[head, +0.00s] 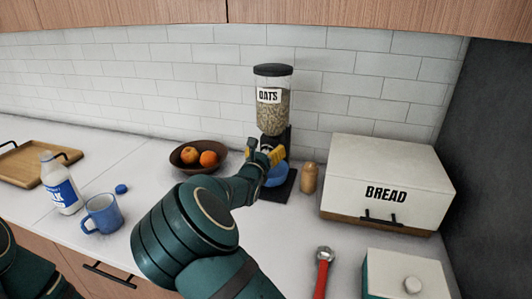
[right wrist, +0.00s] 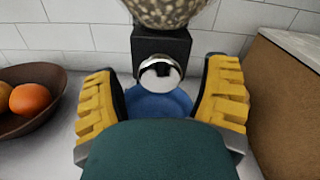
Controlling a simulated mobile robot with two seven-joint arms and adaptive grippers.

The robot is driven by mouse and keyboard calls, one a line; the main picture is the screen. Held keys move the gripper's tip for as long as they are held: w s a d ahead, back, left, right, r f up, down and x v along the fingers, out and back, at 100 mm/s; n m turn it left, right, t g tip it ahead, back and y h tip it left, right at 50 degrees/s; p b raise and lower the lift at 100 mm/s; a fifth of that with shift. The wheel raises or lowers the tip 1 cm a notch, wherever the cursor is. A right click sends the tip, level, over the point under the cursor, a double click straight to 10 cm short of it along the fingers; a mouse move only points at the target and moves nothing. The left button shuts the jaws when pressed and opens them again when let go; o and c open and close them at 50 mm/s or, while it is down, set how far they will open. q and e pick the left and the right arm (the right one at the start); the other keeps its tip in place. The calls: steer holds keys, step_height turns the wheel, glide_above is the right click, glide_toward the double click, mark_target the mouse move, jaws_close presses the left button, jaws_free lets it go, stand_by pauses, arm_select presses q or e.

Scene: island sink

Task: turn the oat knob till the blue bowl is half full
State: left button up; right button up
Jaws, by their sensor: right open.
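The oat dispenser (head: 272,102), a clear canister labelled OATS with a dark lid, stands on a black stand against the tiled wall. Its round silver knob (right wrist: 160,74) shows in the right wrist view, below the oats. The blue bowl (head: 276,177) sits under the dispenser, partly hidden by my right gripper; it also shows in the right wrist view (right wrist: 160,104). Its contents are hidden. My right gripper (head: 264,155) is open, its yellow fingers apart on either side of the knob and not closed on it. My left gripper is not in view.
A brown fruit bowl (head: 188,165) stands left of the dispenser. A small wooden shaker (head: 309,178) and the bread box (head: 386,180) stand to its right. A blue mug (head: 102,214), milk bottle (head: 61,184) and wooden tray (head: 24,172) are at left; a red-handled tool (head: 321,272) lies in front.

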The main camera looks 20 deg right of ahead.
steer(key=shift+w+d, duration=0.1)
steer(key=shift+w, duration=0.05)
steer(key=c, duration=1.2)
steer(key=shift+m, duration=0.3)
steer(key=shift+m+b, duration=0.85)
steer(key=shift+m, duration=0.05)
steer(key=m+b, duration=0.2)
steer(key=m, duration=0.1)
steer(key=shift+d, duration=0.1)
steer(key=shift+r+m+b, duration=0.1)
steer(key=shift+m+b, duration=0.45)
steer(key=shift+m, duration=0.15)
